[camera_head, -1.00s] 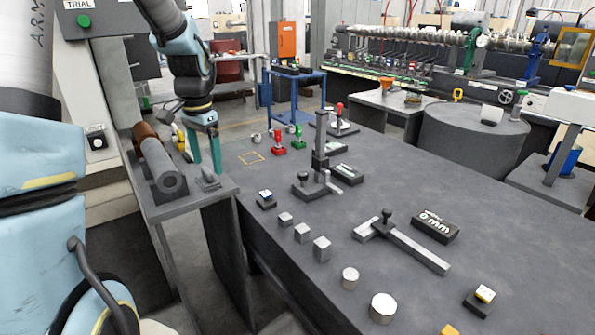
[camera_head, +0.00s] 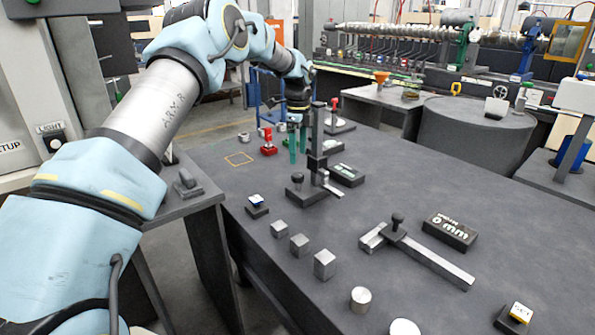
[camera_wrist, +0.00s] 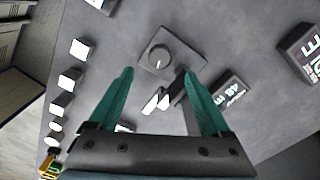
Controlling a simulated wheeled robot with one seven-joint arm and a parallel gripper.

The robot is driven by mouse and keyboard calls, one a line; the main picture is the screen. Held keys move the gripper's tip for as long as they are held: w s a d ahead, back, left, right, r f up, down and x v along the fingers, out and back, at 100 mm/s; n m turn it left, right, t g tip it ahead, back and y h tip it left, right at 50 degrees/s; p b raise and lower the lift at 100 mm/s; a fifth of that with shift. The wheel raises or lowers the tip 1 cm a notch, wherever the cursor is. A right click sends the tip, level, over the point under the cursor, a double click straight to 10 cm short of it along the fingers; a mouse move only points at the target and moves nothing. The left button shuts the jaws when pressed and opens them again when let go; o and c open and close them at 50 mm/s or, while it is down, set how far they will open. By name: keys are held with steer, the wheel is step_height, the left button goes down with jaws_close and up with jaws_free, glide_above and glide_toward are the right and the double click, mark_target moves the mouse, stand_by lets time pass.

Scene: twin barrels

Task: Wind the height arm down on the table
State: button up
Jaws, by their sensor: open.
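The height gauge stands on the table, with a dark upright column (camera_head: 317,140) on a flat base (camera_head: 304,196). A round knob (camera_head: 297,180) sits on the base; in the wrist view the knob (camera_wrist: 160,55) is large, with a white mark. A pale arm (camera_head: 333,191) juts right, low by the column; I cannot tell if it touches the table. The display (camera_head: 347,174) lies beside it; it also shows in the wrist view (camera_wrist: 230,93), seeming to read 48 mm. My gripper (camera_head: 298,148) is open and empty above the gauge, its teal fingers apart from the knob.
The tall column stands close to my fingers.

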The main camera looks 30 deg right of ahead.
mark_target(298, 174)
step_height(298, 174, down, 8)
steer(key=shift+r+p, duration=0.25)
steer(key=shift+p, duration=0.5)
jaws_close()
